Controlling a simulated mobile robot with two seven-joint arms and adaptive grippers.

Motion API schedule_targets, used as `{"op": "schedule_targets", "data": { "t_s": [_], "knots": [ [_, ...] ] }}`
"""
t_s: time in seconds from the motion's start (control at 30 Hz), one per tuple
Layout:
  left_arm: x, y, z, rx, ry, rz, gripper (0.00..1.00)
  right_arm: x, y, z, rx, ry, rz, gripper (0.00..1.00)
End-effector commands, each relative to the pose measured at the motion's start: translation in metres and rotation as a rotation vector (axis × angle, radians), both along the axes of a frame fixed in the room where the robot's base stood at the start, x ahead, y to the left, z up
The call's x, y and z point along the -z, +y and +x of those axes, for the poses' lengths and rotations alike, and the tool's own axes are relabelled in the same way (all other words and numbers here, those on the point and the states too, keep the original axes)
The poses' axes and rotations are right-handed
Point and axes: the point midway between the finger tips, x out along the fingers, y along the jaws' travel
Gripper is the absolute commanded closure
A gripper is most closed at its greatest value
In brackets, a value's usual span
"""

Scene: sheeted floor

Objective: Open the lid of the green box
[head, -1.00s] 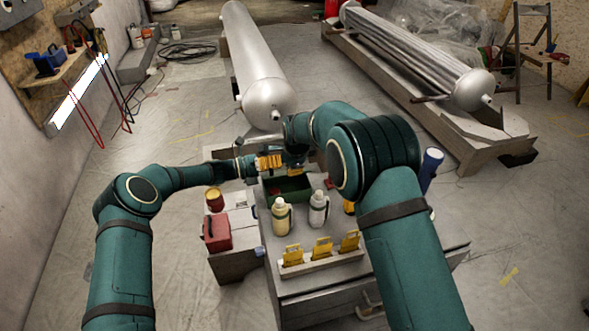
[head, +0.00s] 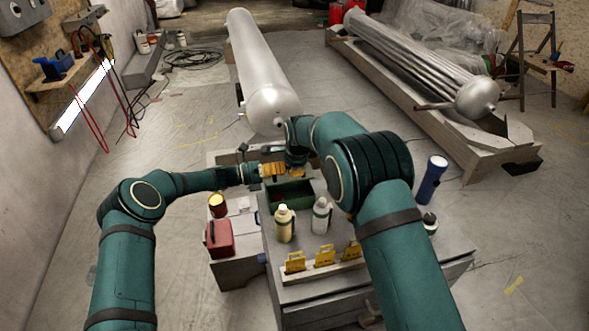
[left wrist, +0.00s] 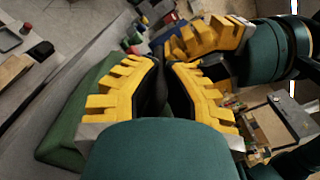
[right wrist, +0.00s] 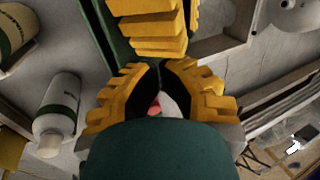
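The green box (head: 290,198) stands at the back of the grey workbench. Its top looks open, with a dark inside and something small and red in it. My left gripper (head: 274,170) is just above the box's back left edge, its fingertips together and nothing visible between them. In the left wrist view a broad green face of the box (left wrist: 80,115) lies beside its fingers. My right gripper (head: 296,166) is close beside it over the box, its fingertips also together in the right wrist view (right wrist: 160,66). A lid is hard to make out behind the grippers.
Two bottles (head: 285,225) (head: 321,216) stand just in front of the box. A rack with yellow pieces (head: 324,256) is nearer. A red case (head: 220,238) and a red-yellow can (head: 217,204) stand at left. A blue cylinder (head: 431,180) stands at right. A large metal tank (head: 262,70) lies behind.

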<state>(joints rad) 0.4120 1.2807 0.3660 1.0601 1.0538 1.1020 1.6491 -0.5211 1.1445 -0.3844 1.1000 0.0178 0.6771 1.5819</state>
Motion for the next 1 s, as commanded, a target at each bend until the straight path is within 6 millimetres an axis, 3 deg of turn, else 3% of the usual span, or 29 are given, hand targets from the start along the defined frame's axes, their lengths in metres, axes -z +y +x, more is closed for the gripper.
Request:
{"op": "schedule_targets", "data": {
  "t_s": [0.07, 0.1, 0.17, 0.2, 0.57, 0.67, 1.0],
  "knots": [
    [0.000, 0.000, 0.000, 0.001, 0.000, 0.000, 1.00, 0.000, 0.000, 0.000, 0.000, -0.001, 0.000, 1.00],
    [0.000, 0.000, 0.000, 0.001, 0.000, 0.000, 0.81, 0.000, 0.000, 0.000, 0.000, -0.001, -0.001, 1.00],
    [0.000, 0.000, 0.000, 0.001, 0.000, 0.000, 0.60, 0.000, 0.000, 0.000, 0.000, 0.000, -0.001, 1.00],
    [0.000, 0.000, 0.000, 0.001, 0.000, 0.000, 0.57, 0.000, 0.000, 0.000, 0.000, 0.000, -0.001, 1.00],
    [0.000, 0.005, -0.001, 0.000, 0.000, 0.000, 0.57, 0.001, -0.001, 0.000, -0.001, 0.001, -0.002, 1.00],
    [0.000, 0.016, -0.005, -0.001, 0.000, 0.001, 0.57, 0.001, -0.001, 0.000, -0.001, 0.002, -0.002, 1.00],
    [0.000, 0.079, -0.026, -0.001, -0.001, 0.000, 0.57, 0.002, -0.001, 0.000, -0.001, 0.002, -0.002, 1.00]
  ]
}}
